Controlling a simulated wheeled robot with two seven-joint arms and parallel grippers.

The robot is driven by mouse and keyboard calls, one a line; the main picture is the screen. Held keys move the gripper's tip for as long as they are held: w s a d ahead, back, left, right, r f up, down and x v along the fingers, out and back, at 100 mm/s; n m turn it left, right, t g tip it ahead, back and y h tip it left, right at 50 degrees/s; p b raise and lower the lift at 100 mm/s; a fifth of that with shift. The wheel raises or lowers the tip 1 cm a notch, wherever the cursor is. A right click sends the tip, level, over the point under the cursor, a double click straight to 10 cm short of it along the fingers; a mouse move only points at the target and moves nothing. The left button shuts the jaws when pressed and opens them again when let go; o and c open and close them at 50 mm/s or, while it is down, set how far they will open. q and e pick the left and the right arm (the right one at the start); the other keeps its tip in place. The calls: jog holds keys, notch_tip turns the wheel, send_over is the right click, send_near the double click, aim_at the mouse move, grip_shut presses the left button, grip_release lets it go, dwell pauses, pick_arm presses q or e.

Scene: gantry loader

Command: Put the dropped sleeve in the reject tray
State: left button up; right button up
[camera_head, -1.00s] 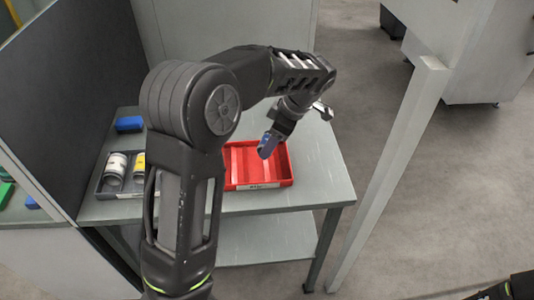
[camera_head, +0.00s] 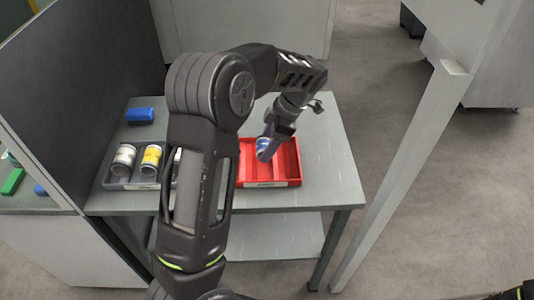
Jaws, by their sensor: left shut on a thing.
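The red reject tray (camera_head: 290,183) sits on the grey table, with raised ribs inside and a pale label on its front. My left gripper (camera_head: 276,134) reaches over the tray from behind my arm and points down. It is shut on a blue sleeve (camera_head: 265,149), held tilted over the left-middle part of the tray. I cannot tell whether the sleeve touches the tray floor. My left arm hides the tray's left end. My right gripper is not in view; only a piece of my right arm shows at the bottom right corner.
A dark bin (camera_head: 117,182) with white and yellow-labelled cylinders stands left of my arm. A blue block (camera_head: 140,115) lies behind it. A dark partition (camera_head: 80,85) closes the table's left side, and a grey post (camera_head: 410,160) stands to the right. The table right of the tray is clear.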

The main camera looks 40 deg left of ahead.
pick_arm(q)
jog(key=shift+f, duration=0.15)
notch_tip(320, 180, down, 3)
jog(key=shift+p, duration=0.4)
jog(key=shift+f, duration=0.35)
jog(key=shift+f, duration=0.2)
jog(key=o, duration=1.6)
